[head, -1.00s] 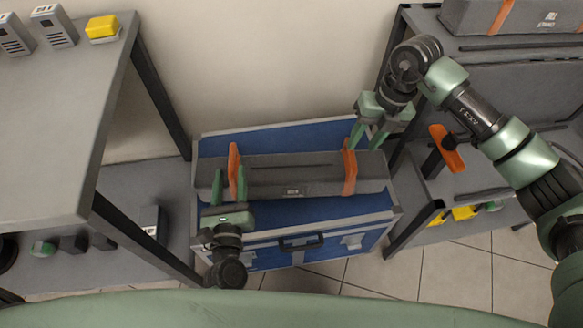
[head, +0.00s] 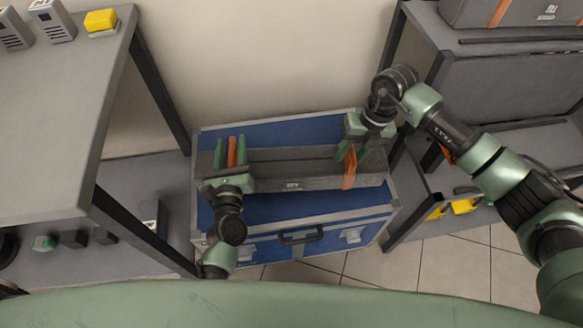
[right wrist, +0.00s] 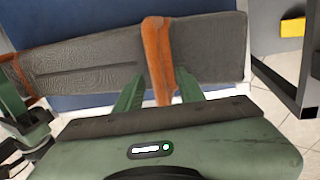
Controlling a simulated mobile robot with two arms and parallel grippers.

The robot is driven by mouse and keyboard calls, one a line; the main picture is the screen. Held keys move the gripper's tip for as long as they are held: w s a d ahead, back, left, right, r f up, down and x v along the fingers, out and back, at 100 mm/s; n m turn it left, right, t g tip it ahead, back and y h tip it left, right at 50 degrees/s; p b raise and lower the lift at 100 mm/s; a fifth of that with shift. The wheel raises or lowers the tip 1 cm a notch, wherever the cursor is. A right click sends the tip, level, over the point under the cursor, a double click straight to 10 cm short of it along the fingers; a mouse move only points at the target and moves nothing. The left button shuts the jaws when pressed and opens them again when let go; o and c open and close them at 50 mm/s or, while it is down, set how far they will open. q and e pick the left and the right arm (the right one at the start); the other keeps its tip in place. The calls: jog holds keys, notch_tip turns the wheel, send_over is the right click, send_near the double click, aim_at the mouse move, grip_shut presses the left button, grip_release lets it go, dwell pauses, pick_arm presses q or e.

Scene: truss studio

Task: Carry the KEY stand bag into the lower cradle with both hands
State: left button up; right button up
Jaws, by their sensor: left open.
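The long grey stand bag (head: 290,170) with two orange straps lies on a blue case; its label is too small to read. My left gripper (head: 230,150) is open, its green fingers on either side of the left orange strap. My right gripper (head: 354,152) is over the right strap. In the right wrist view its open fingers (right wrist: 159,88) stand either side of the orange strap (right wrist: 157,50), with gaps, in front of the bag (right wrist: 85,58). The rack (head: 510,90) at right has lower rails; which part is the lower cradle I cannot tell, as my right arm covers some of it.
The blue case (head: 345,222) stands on the tiled floor between a grey table (head: 60,140) at left and the rack. Another grey bag (head: 530,12) with an orange strap lies on the rack's top. Yellow items (head: 463,206) sit low on the rack. A wall is behind.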

pick_arm(q)
grip_shut()
pick_arm(e)
grip_shut()
dwell(1.1)
pick_arm(q)
jog(key=shift+r, duration=0.3)
pick_arm(e)
jog(key=shift+w+r, duration=0.1)
jog(key=shift+r, duration=0.15)
